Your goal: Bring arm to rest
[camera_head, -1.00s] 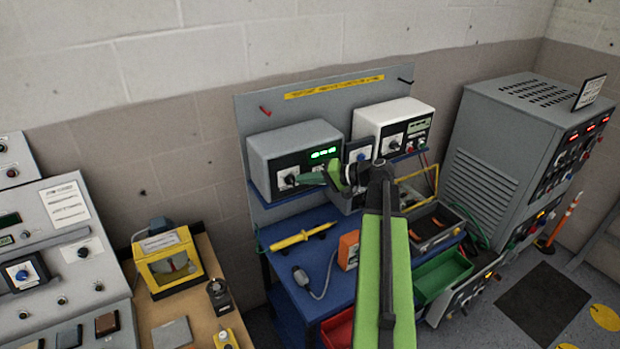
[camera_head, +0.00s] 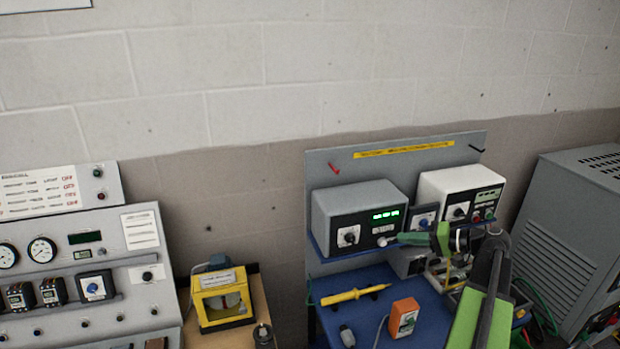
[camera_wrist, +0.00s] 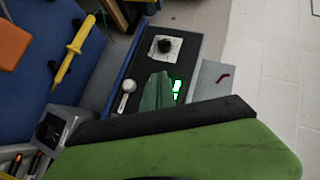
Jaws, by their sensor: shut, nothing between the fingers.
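My gripper (camera_head: 412,238) is at the end of my green and black arm, at the right of the head view. Its green fingers are shut and empty. They point left, in front of the grey instrument box (camera_head: 362,216) with a green lit display. In the wrist view the gripper (camera_wrist: 157,92) shows in front of the same box's dark panel (camera_wrist: 150,60), partly covering its display. I cannot tell whether the fingertips touch the panel.
A white instrument box (camera_head: 462,192) stands right of the grey one. The blue bench (camera_head: 345,312) carries a yellow probe (camera_head: 355,295) and an orange meter (camera_head: 404,318). A yellow-framed device (camera_head: 222,300) and a control console (camera_head: 70,260) stand left. A large grey cabinet (camera_head: 570,245) stands right.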

